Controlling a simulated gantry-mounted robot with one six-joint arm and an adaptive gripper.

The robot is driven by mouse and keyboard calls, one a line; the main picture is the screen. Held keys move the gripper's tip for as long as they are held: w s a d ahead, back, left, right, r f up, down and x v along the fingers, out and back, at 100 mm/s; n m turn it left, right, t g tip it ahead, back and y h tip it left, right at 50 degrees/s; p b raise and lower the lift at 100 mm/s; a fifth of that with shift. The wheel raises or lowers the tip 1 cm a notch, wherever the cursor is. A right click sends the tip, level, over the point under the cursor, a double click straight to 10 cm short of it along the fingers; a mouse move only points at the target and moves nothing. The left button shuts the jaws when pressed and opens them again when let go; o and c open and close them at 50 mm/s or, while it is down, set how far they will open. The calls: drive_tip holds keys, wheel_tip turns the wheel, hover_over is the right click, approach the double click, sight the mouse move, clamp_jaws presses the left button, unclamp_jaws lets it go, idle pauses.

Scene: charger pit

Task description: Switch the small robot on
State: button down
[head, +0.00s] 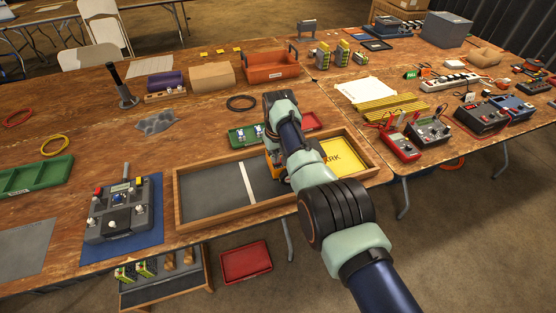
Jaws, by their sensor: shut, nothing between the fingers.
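The small robot (272,166) shows only as an orange and dark shape in the wooden-framed pit, just left of my arm. Most of it, and its switch, is hidden behind my arm. My gripper (271,145) points down over it, largely covered by my wrist. I cannot tell whether the fingers touch it. The pit (208,218) has a dark grey floor with a white stripe on the left. A yellow pad with dark lettering ending in "ARK" (343,158) lies at its right end.
A grey control box with an upright stick (122,212) stands on a blue mat left of the pit. A green tray (240,138) and a red tray (312,122) lie behind it. Meters (402,146) stand on the right table. An orange bin (270,68) stands further back.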

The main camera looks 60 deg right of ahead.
drive_tip(key=shift+r+p, duration=3.15)
drive_tip(key=shift+r, duration=0.35)
drive_tip(key=shift+f, duration=0.1)
